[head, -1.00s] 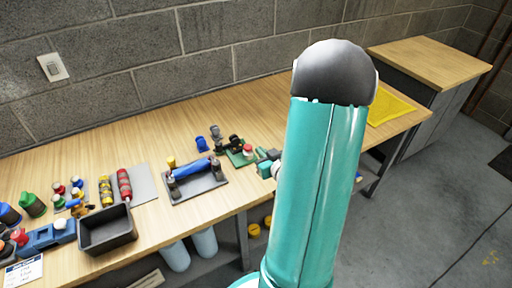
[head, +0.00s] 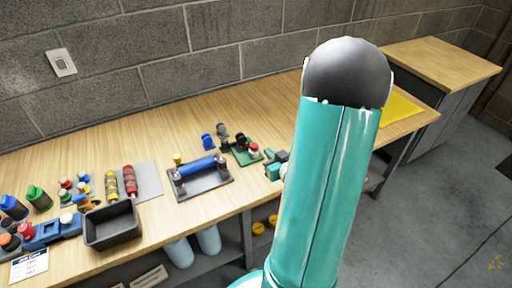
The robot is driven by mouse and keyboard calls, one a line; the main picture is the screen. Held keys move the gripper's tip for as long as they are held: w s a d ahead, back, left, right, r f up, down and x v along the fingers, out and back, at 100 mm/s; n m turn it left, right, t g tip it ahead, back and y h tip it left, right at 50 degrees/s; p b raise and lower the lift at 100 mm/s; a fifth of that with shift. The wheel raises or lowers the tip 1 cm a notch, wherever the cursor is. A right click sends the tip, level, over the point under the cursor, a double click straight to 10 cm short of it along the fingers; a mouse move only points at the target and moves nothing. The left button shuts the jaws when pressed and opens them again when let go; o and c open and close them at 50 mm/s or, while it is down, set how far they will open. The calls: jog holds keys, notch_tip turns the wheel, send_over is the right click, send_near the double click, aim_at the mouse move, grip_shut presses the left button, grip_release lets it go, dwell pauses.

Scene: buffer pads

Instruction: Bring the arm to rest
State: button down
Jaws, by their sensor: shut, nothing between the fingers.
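My teal arm link with its dark rounded joint cap rises large on the right of the head view, in front of the bench. My gripper does not show; it is out of sight or hidden behind the arm. The wooden workbench (head: 250,101) runs along the wall behind the arm. A small teal and dark item (head: 276,166) shows at the bench's front edge, right beside the arm and partly hidden by it; I cannot tell what it is.
The bench holds a dark tray with a blue roller (head: 197,167), an empty black bin (head: 112,226), a green board (head: 247,157), several bottles, and a yellow sheet (head: 400,106). A wood-topped cabinet (head: 440,62) stands at right. The grey floor (head: 430,200) right of the arm looks clear.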

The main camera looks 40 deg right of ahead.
jog(key=shift+w, duration=0.1)
jog(key=w+a+r+n+g, duration=0.1)
jog(key=w+a+r+g, duration=0.15)
jog(key=a+r, duration=0.35)
jog(key=w+a+r+n+g, duration=0.1)
jog(key=w+a+r+g, duration=0.15)
jog(key=a+r, duration=0.4)
jog(key=s+a+r+g+y, duration=0.2)
jog(key=s+a, duration=0.4)
jog(key=a, duration=0.4)
jog(key=s+a+r+n+g+y, duration=0.1)
jog(key=s+a+r, duration=0.3)
jog(key=a, duration=0.6)
jog(key=shift+s+r+g+y, duration=0.35)
jog(key=shift+s+y, duration=0.45)
jog(key=shift+s, duration=0.4)
